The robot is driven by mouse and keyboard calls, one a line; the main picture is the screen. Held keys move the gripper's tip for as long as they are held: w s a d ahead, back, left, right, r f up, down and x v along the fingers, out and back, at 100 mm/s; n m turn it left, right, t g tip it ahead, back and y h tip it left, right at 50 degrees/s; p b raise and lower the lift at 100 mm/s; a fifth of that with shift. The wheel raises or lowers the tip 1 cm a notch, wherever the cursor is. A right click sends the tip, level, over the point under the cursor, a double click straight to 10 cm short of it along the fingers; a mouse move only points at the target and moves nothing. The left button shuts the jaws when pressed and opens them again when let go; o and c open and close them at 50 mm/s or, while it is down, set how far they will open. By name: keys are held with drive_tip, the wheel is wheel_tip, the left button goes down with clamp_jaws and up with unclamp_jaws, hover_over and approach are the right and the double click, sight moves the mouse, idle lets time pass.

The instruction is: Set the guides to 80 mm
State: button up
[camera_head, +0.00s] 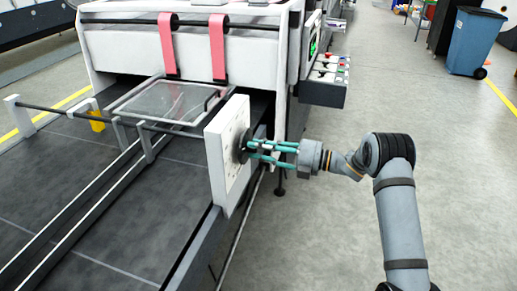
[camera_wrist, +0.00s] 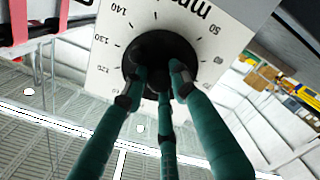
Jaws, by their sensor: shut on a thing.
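A white dial plate (camera_head: 222,160) stands upright at the near right side of the machine's table. A black round knob (camera_head: 240,146) sits on its face. In the wrist view the knob (camera_wrist: 185,50) is ringed by a scale on the plate (camera_wrist: 108,50), with 110 to 140 at left, 50 and 60 at right, and "mm" lettering above. My gripper (camera_head: 254,152), with teal fingers, is shut on the knob; its fingertips also show around it in the wrist view (camera_wrist: 155,85). I cannot make out a pointer. Long guide rails (camera_head: 80,218) run along the dark table.
The machine's white housing (camera_head: 190,45) with two red belts (camera_head: 217,48) stands behind. A clear framed cover (camera_head: 165,100) lies at its mouth. A button box (camera_head: 325,82) juts out right of it. Open floor lies right of the dial; a blue bin (camera_head: 473,42) is far off.

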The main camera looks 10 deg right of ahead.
clamp_jaws()
drive_tip(key=shift+a+m, duration=0.1)
drive_tip(key=shift+m, duration=0.4)
drive_tip(key=o, duration=0.6)
unclamp_jaws()
drive_tip(key=shift+o, duration=0.2)
drive_tip(key=v, duration=1.2)
